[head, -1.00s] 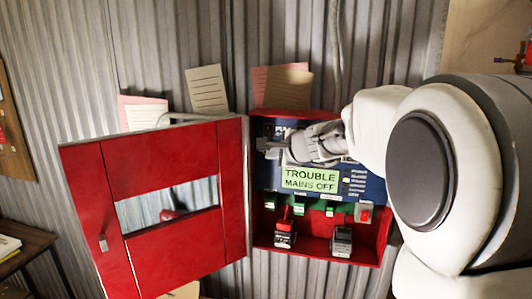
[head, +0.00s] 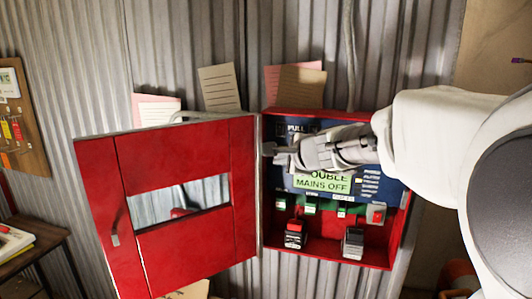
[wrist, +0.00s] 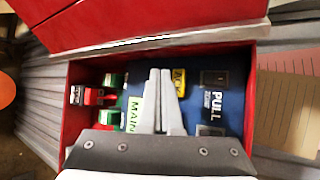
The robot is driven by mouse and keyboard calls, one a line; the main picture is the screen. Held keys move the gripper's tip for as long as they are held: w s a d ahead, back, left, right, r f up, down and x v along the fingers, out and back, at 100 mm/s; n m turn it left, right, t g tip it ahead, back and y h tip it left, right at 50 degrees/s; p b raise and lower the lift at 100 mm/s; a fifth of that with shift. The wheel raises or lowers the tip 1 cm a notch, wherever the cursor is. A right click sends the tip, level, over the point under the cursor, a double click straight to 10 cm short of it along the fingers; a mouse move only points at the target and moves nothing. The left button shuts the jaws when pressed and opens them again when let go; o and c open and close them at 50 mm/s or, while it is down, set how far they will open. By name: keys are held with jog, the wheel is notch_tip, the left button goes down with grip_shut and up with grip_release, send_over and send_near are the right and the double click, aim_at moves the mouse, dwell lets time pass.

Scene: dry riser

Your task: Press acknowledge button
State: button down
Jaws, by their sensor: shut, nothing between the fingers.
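The red cabinet (head: 392,232) hangs open on the wall, with a blue panel (head: 392,192) inside. A yellow button with partly readable lettering starting "AC" (wrist: 179,82) shows in the wrist view, just beside my fingertips. I cannot tell if they touch it. It is hidden in the head view. The green display (head: 322,184) reads "MAINS OFF", its upper line partly covered by my gripper. My gripper (wrist: 160,72) is shut and empty, in front of the upper panel; it also shows in the head view (head: 272,152).
The open red door (head: 187,145) with a window stands left of the cabinet. A "PULL" label (wrist: 213,105) is on the panel. Below sit a red switch (head: 376,213), a red-tagged block (head: 295,235) and a grey block (head: 353,242). Paper notes (head: 220,88) stick up behind.

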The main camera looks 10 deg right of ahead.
jog(key=shift+s+a, duration=0.25)
jog(key=shift+s, duration=0.3)
jog(key=shift+s+a, duration=0.25)
jog(key=shift+s, duration=0.3)
